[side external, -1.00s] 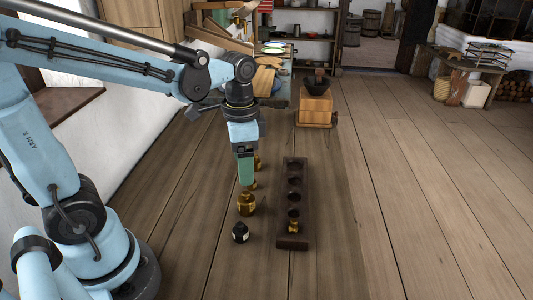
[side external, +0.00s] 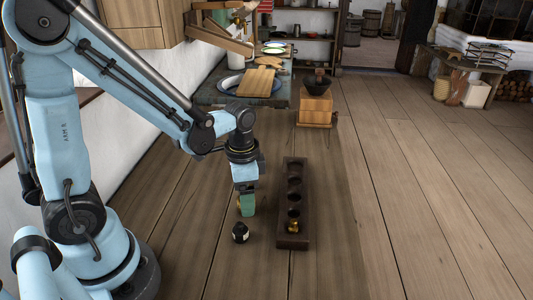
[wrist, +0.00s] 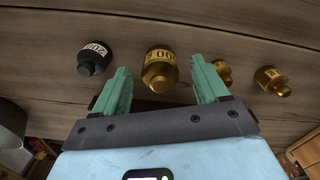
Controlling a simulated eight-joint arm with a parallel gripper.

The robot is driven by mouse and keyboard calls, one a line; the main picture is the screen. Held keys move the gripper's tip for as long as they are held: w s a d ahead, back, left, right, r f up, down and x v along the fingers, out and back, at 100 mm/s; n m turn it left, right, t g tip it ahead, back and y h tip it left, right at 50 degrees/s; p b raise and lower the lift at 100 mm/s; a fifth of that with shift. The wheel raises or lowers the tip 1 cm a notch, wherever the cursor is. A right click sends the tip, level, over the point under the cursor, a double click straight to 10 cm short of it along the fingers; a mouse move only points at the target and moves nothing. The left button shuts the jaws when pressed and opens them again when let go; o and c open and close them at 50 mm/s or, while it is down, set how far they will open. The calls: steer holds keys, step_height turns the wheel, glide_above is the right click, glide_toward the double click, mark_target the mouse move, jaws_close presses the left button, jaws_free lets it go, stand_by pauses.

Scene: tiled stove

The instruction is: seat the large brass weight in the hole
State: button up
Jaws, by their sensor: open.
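My gripper is open and shut on nothing. In the side view my gripper (side external: 248,211) is down at the weight and hides most of it; I cannot tell whether the fingers touch it. The dark wooden block (side external: 293,242) with a row of holes stands to the right of my gripper. A small brass weight (side external: 293,227) is in its nearest hole; the other holes look empty.
A black weight (side external: 240,233) stands just in front of my gripper and shows at left in the wrist view (wrist: 95,58). Two smaller brass weights (wrist: 221,72) (wrist: 271,80) are to the right there. A coffee grinder (side external: 315,106) stands beyond the block. The floorboards at right are clear.

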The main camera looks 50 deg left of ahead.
steer(key=shift+f, duration=1.05)
jaws_close()
